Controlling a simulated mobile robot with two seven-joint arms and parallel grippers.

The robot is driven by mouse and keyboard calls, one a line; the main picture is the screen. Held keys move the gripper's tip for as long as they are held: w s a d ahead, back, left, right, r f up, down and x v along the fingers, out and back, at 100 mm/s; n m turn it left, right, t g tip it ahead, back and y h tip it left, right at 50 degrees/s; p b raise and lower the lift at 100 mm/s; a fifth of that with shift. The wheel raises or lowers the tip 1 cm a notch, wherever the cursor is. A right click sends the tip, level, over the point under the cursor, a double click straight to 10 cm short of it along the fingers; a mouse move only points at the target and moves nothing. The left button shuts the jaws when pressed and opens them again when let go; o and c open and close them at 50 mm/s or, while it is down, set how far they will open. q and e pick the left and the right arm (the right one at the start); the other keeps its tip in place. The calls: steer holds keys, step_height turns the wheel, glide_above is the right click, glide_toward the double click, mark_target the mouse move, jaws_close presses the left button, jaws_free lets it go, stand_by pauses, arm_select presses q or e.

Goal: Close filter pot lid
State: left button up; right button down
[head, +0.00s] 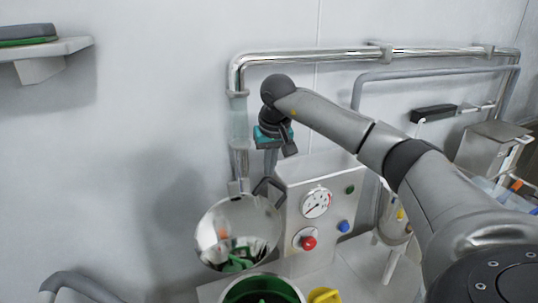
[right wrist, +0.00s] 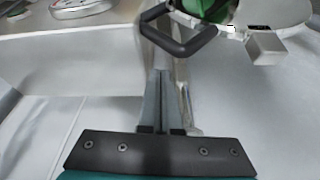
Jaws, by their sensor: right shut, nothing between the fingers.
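The filter pot (head: 301,291) shows at the bottom edge of the head view, its green inside open to view. Its shiny round lid (head: 238,232) stands raised and tilted behind it, toward the wall. A black loop handle (head: 268,188) sits at the lid's upper right; it also shows in the right wrist view (right wrist: 182,48). My right gripper (head: 272,160) is above the handle in the head view. In the right wrist view its fingers (right wrist: 161,78) are together and empty, close to the handle; whether they touch it I cannot tell. My left gripper is out of view.
A steel control box (head: 292,178) with a gauge (head: 316,203) and a red button (head: 308,243) stands right of the lid. A steel pipe (head: 310,56) runs along the wall and down behind the lid. A yellow part (head: 323,296) is beside the pot.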

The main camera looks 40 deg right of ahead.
steer(key=shift+s+a+r, duration=0.1)
steer(key=shift+s+a, duration=0.15)
steer(key=shift+s, duration=0.3)
steer(key=shift+s+a, duration=0.25)
steer(key=shift+s, duration=0.3)
